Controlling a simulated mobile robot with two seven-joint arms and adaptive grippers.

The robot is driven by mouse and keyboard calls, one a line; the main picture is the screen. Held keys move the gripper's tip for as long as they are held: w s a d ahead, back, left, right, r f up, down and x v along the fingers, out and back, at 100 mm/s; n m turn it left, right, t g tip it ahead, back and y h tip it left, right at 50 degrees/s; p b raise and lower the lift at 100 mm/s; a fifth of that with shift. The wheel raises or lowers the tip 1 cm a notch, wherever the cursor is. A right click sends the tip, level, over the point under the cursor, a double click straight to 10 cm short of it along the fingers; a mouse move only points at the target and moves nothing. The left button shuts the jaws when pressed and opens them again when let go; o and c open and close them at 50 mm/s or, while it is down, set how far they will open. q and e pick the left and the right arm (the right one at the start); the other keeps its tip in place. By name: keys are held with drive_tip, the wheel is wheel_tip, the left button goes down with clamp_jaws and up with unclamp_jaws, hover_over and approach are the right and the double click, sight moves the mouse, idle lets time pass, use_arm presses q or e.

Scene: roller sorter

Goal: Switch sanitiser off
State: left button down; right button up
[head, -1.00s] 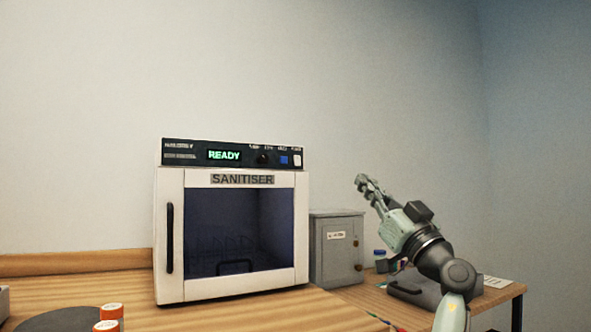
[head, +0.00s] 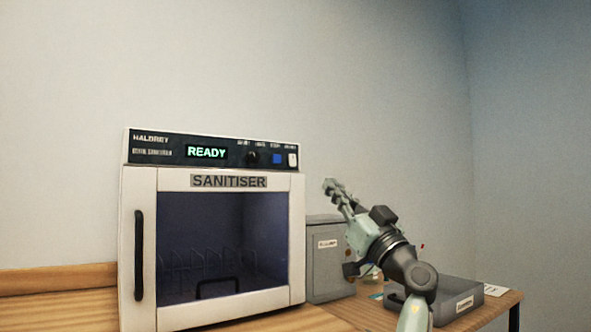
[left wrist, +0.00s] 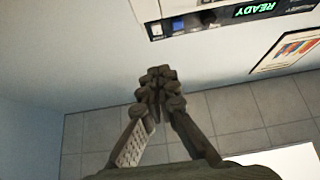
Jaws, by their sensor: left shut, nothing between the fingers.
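The white sanitiser (head: 300,235) stands on the wooden bench with its door closed. Its dark top panel (head: 165,143) has a green display (head: 207,152) reading READY, a black knob (head: 252,157), a blue button (head: 277,159) and a white rocker switch (head: 293,160) at the right end. My left gripper (head: 329,185) is shut and empty, right of the panel and a little below the switch, apart from it. In the left wrist view the shut fingertips (left wrist: 160,74) point toward the panel, which appears upside down with the switch (left wrist: 155,30) nearest. My right gripper is not in view.
A grey metal box (head: 328,265) stands right of the sanitiser, behind my arm. A flat grey case (head: 460,298) lies on the right-hand table (head: 503,305). The wall behind is bare, with free air above the sanitiser.

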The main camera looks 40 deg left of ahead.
sight(293, 160)
use_arm(q)
drive_tip(key=shift+r, duration=0.1)
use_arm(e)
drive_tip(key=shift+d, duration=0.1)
use_arm(q)
drive_tip(key=p+x, duration=0.1)
drive_tip(key=x, duration=0.3)
drive_tip(key=f+p+x, duration=0.1)
drive_tip(key=x, duration=0.3)
drive_tip(key=a+p+x, duration=0.1)
drive_tip(key=x, duration=0.3)
drive_tip(key=shift+w+a+f, duration=0.1)
drive_tip(key=shift+w+f, duration=0.2)
drive_tip(key=shift+f, duration=0.05)
drive_tip(key=shift+w+a+f, duration=0.1)
drive_tip(key=shift+w+a, duration=0.1)
drive_tip(key=shift+a, duration=0.2)
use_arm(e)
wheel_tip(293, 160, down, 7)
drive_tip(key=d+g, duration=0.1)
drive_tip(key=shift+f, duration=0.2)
use_arm(q)
drive_tip(key=shift+a+f, duration=0.1)
drive_tip(key=shift+a, duration=0.05)
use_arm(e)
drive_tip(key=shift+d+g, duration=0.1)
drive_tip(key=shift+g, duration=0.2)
